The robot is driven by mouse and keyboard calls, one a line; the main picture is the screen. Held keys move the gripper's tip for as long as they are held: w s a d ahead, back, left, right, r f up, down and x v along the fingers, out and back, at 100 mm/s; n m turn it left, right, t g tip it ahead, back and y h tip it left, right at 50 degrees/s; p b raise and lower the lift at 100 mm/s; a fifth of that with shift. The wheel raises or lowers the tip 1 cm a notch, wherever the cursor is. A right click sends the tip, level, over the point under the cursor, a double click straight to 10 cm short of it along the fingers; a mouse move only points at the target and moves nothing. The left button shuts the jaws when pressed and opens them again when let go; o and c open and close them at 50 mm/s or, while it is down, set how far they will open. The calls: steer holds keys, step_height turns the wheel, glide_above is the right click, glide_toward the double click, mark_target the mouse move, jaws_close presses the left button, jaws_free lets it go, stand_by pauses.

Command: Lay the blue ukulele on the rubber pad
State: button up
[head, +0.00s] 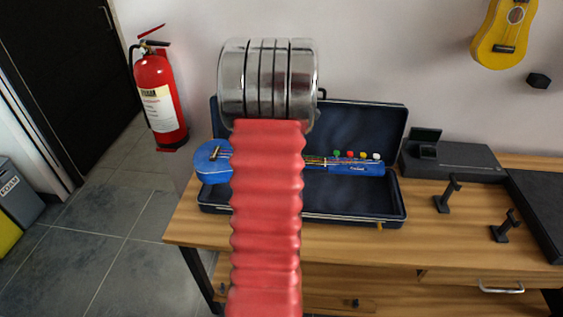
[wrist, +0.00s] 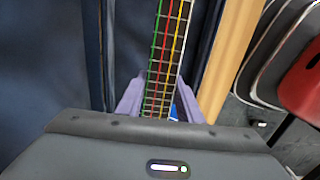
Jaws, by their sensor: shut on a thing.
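The blue ukulele (head: 212,162) lies level across the open dark case (head: 345,209) in the head view. Its round body overhangs the case's left edge and its headstock with coloured pegs points right. I cannot tell how high it is above the case floor. In the wrist view, my gripper (wrist: 160,100) has its purple fingers on both sides of the ukulele's neck (wrist: 168,45), shut on it. In the head view my red arm hides the gripper and part of the neck. A dark flat slab (head: 540,205) at the table's right may be the rubber pad.
The wooden table (head: 425,240) carries two small black stands (head: 446,194) (head: 506,226) and a dark grey box (head: 450,158) right of the case. A yellow ukulele (head: 503,35) hangs on the wall. A fire extinguisher (head: 158,95) stands at the left. Bare tabletop shows in front.

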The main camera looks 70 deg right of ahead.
mark_target(224, 164)
steer(key=shift+m, duration=0.3)
steer(key=w+a, duration=0.2)
steer(key=w, duration=0.3)
steer(key=w+a+r, duration=0.1)
steer(key=w+a, duration=0.2)
steer(key=w, duration=0.3)
steer(key=w+a, duration=0.3)
steer(key=w, duration=0.3)
steer(key=shift+r, duration=0.15)
steer(key=w+a+r, duration=0.1)
steer(key=w+a, duration=1.1)
steer(key=w, duration=0.1)
steer(key=w+a+r, duration=0.1)
steer(key=w+a, duration=0.2)
steer(key=a, duration=0.8)
steer(key=w+a+m, duration=0.1)
steer(key=w+a, duration=0.3)
steer(key=a, duration=0.7)
steer(key=w+a+r+m, duration=0.1)
steer(key=w+a, duration=0.2)
steer(key=a, duration=0.8)
steer(key=shift+w+a+r, duration=0.3)
steer(key=shift+a, duration=0.1)
